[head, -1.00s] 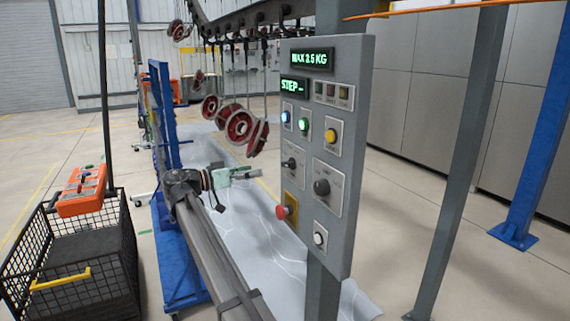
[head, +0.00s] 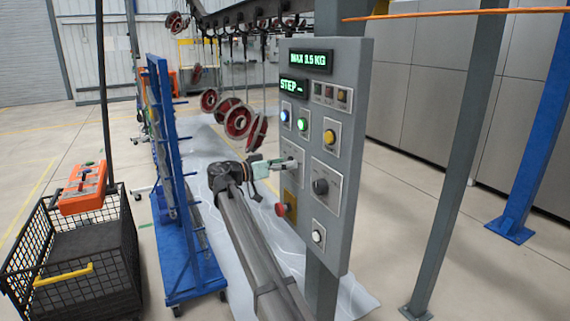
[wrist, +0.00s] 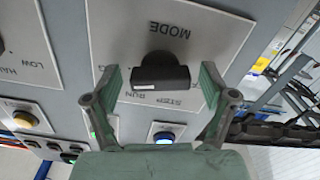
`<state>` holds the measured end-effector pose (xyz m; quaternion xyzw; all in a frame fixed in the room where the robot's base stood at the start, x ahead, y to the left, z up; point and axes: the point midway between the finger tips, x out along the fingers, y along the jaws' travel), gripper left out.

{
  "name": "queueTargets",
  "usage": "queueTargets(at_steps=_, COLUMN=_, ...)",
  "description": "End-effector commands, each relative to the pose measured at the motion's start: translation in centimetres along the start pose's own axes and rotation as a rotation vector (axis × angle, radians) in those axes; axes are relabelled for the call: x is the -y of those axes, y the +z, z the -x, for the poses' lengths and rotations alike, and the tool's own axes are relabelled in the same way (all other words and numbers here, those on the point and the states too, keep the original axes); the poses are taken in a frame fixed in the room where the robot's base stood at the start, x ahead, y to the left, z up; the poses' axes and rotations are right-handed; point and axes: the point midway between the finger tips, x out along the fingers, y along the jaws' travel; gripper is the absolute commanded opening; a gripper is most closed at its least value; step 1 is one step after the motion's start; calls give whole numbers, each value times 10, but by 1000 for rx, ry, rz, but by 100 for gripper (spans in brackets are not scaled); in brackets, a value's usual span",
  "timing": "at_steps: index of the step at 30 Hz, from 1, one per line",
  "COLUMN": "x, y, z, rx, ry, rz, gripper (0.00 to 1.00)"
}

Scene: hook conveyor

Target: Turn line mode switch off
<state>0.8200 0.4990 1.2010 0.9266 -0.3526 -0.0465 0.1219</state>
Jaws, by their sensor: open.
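The line mode switch is a black knob (wrist: 160,72) on a light plate marked MODE, RUN and STEP, upside down in the wrist view. A small white mark shows on its lower edge. In the head view its plate (head: 293,151) is on the left of the grey control panel (head: 335,240), and my gripper largely covers the knob. My gripper (head: 286,164) is open at the panel face. In the wrist view its green fingers (wrist: 160,82) stand on both sides of the knob, with gaps visible. The display (head: 293,87) reads STEP.
A second black knob (head: 320,187) is right of the switch. A red emergency button (head: 281,209) is just below my gripper. Lit blue (head: 285,116) and green (head: 303,124) buttons are above. Red wheels (head: 238,121) hang behind, left of the panel.

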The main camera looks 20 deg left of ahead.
Motion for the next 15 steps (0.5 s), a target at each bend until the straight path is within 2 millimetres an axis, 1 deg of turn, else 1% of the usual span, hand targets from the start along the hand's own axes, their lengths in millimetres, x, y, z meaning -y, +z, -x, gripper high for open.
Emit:
queueTargets(at_steps=2, x=0, y=0, z=0, rx=0, ry=0, rz=0, gripper=83)
queueTargets(at_steps=3, x=0, y=0, z=0, rx=0, ry=0, rz=0, gripper=76)
queueTargets(at_steps=5, x=0, y=0, z=0, rx=0, ry=0, rz=0, gripper=55)
queueTargets(at_steps=6, x=0, y=0, z=0, rx=0, ry=0, rz=0, gripper=41)
queueTargets(at_steps=7, x=0, y=0, z=0, rx=0, ry=0, rz=0, gripper=30)
queueTargets(at_steps=8, x=0, y=0, z=0, rx=0, ry=0, rz=0, gripper=23)
queueTargets(at_steps=15, x=0, y=0, z=0, rx=0, ry=1, rz=5, gripper=23)
